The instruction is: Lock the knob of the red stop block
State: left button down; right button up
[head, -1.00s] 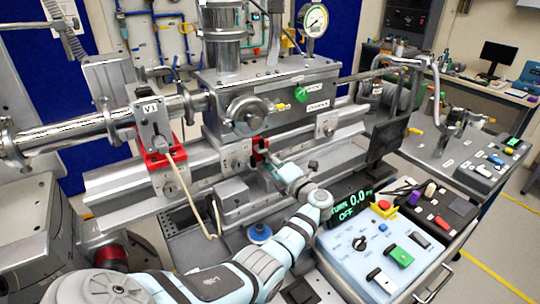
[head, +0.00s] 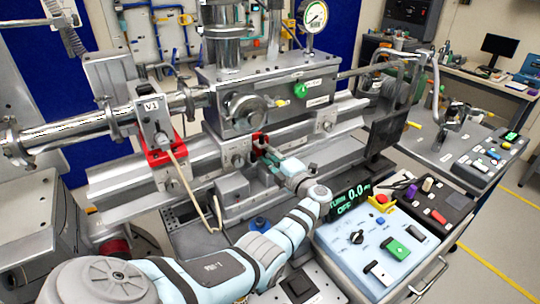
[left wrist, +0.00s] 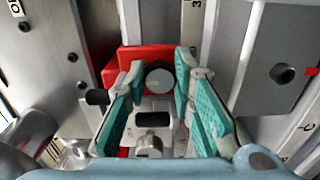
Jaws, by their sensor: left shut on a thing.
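The red stop block (head: 257,139) sits on the metal rail below the front of the large grey housing, partly hidden by my left gripper. In the left wrist view the red block (left wrist: 130,60) lies behind the fingertips, and its round grey knob (left wrist: 160,77) faces the camera. My left gripper (head: 266,151) reaches the block from the front right. In the left wrist view its teal fingers (left wrist: 161,72) stand on either side of the knob, shut on it. The knob's exact turn angle cannot be told. My right gripper is not in view.
A second red block (head: 164,154) labelled V1 stands to the left on the rail, with a beige cord hanging from it. The light blue control panel (head: 345,246) with a red stop button is at the lower right.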

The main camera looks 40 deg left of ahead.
pick_arm(q)
jog(key=c, duration=1.7)
grip_release()
jog(key=shift+o, duration=0.2)
jog(key=shift+d, duration=0.15)
jog(key=v, duration=1.2)
